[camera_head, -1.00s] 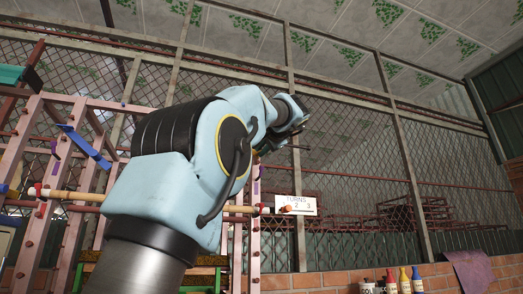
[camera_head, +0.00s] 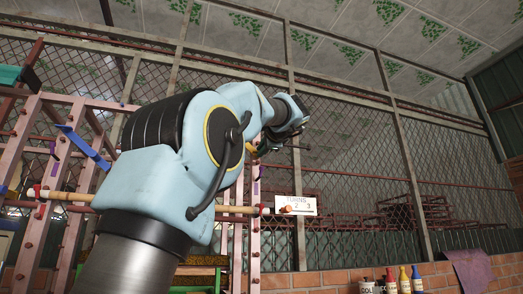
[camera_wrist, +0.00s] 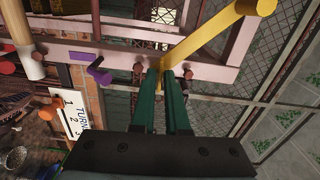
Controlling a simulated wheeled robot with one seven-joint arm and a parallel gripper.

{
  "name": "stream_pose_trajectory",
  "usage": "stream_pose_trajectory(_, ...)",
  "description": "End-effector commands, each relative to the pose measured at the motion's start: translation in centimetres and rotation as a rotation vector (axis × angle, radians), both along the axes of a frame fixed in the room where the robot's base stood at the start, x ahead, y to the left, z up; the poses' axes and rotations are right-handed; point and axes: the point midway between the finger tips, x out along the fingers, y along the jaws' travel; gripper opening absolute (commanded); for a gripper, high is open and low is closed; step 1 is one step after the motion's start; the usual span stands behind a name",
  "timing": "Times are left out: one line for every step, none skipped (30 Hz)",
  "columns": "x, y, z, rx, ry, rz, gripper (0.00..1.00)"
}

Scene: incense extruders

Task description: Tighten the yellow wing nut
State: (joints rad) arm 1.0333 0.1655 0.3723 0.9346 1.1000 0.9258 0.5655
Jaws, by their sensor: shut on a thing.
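The yellow wing nut (camera_wrist: 213,43) shows in the wrist view as a long yellow bar slanting from the upper right down to a pinkish frame rail. My gripper (camera_wrist: 162,77) has its two green fingers close together around the bar's lower end, shut on it. The fingertips hide part of the grip. In the head view a small bit of yellow (camera_head: 252,149) shows beside the frame post, and my wrist and arm hide most of the gripper there.
A purple wing nut (camera_wrist: 98,70) sits on the rail left of my fingers. A white TURNS sign (camera_head: 296,206) stands beside the wooden rod's end (camera_head: 240,209). Pink posts (camera_head: 254,240) and a blue handle (camera_head: 85,146) are near my arm. Bottles (camera_head: 404,279) stand at lower right.

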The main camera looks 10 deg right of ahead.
Motion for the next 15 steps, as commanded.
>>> stream_pose_trajectory(-0.02, -0.11, -0.02, 0.001, 0.0, -0.003, 0.0)
stream_pose_trajectory(-0.02, -0.11, -0.03, 0.001, 0.0, -0.003, 0.0)
stream_pose_trajectory(-0.02, -0.11, -0.03, 0.001, 0.0, -0.003, 0.0)
stream_pose_trajectory(-0.02, -0.11, -0.03, 0.001, 0.0, -0.003, 0.0)
stream_pose_trajectory(-0.01, -0.12, -0.03, 0.001, 0.0, -0.003, 0.0)
stream_pose_trajectory(-0.01, -0.13, -0.04, 0.0, 0.001, -0.003, 0.0)
stream_pose_trajectory(-0.01, -0.13, -0.04, 0.0, 0.001, -0.003, 0.0)
stream_pose_trajectory(-0.01, -0.13, -0.04, 0.0, 0.001, -0.003, 0.0)
stream_pose_trajectory(-0.01, -0.13, -0.04, 0.0, 0.001, -0.003, 0.0)
stream_pose_trajectory(-0.02, -0.13, -0.04, 0.0, 0.001, -0.003, 0.16)
stream_pose_trajectory(-0.01, -0.13, -0.04, 0.0, 0.001, -0.003, 0.19)
stream_pose_trajectory(-0.02, -0.12, -0.04, 0.0, 0.001, -0.002, 0.24)
stream_pose_trajectory(-0.02, -0.12, -0.04, 0.0, 0.001, -0.002, 0.27)
stream_pose_trajectory(-0.02, -0.11, -0.04, 0.0, 0.001, -0.002, 0.3)
stream_pose_trajectory(-0.01, -0.09, -0.04, 0.0, 0.001, -0.002, 0.35)
